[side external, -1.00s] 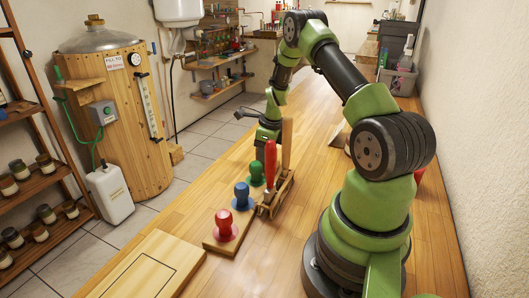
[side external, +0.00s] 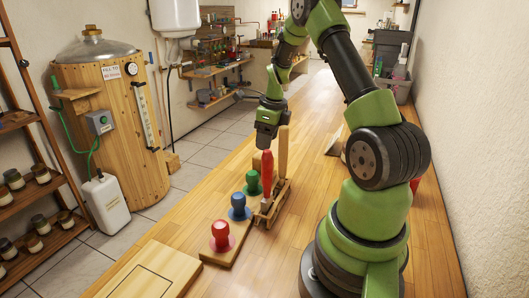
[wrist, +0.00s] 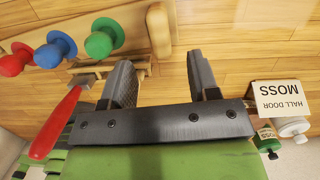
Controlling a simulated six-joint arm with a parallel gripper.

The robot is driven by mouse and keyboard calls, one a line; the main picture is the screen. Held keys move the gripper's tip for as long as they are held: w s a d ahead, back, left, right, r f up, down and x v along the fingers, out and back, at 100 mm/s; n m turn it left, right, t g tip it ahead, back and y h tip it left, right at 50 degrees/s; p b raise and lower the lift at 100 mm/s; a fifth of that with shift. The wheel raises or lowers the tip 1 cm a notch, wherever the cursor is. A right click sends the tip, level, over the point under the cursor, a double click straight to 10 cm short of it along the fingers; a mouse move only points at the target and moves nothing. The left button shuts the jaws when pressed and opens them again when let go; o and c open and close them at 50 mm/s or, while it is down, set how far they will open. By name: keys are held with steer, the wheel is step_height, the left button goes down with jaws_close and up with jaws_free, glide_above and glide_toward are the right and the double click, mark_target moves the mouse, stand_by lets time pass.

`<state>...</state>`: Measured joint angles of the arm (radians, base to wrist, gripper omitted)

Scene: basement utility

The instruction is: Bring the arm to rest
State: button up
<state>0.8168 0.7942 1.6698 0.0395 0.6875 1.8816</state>
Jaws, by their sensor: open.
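My gripper (side external: 266,138) points down above the far side of the wooden tool rack in the side external view. In the wrist view my gripper (wrist: 161,72) has its two dark fingers wide apart with nothing between them. The fingers stand over the wooden bench (wrist: 215,25). My upper arm runs out of the top of the side external view.
Red (side external: 221,235), blue (side external: 239,204) and green (side external: 252,183) knobs line a wooden strip. A red-handled tool (side external: 267,172) and a wooden-handled one (side external: 283,150) stand in the rack (side external: 265,216). A "HALL DOOR MOSS" card (wrist: 285,100) lies near small bottles.

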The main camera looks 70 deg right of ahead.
steer(key=shift+s+r, duration=0.15)
steer(key=shift+r, duration=0.8)
steer(key=w+a+r+n+t, duration=0.1)
steer(key=w+a+r+n, duration=0.35)
steer(key=a+n, duration=0.4)
steer(key=s+a+r+n+t, duration=0.2)
steer(key=a+r+n, duration=0.5)
steer(key=a+r, duration=0.1)
steer(key=s+a+r+n+t+y, duration=0.1)
steer(key=s+a+r+n, duration=0.2)
steer(key=s+a+n, duration=0.2)
steer(key=s+a+r+n+t, duration=0.1)
steer(key=s+a+r+n, duration=0.2)
steer(key=s+a+n, duration=0.3)
steer(key=s+n, duration=0.3)
steer(key=n, duration=0.1)
steer(key=shift+a+y, duration=0.15)
steer(key=shift+y, duration=0.25)
steer(key=shift+s+n, duration=0.1)
steer(key=shift+n, duration=0.15)
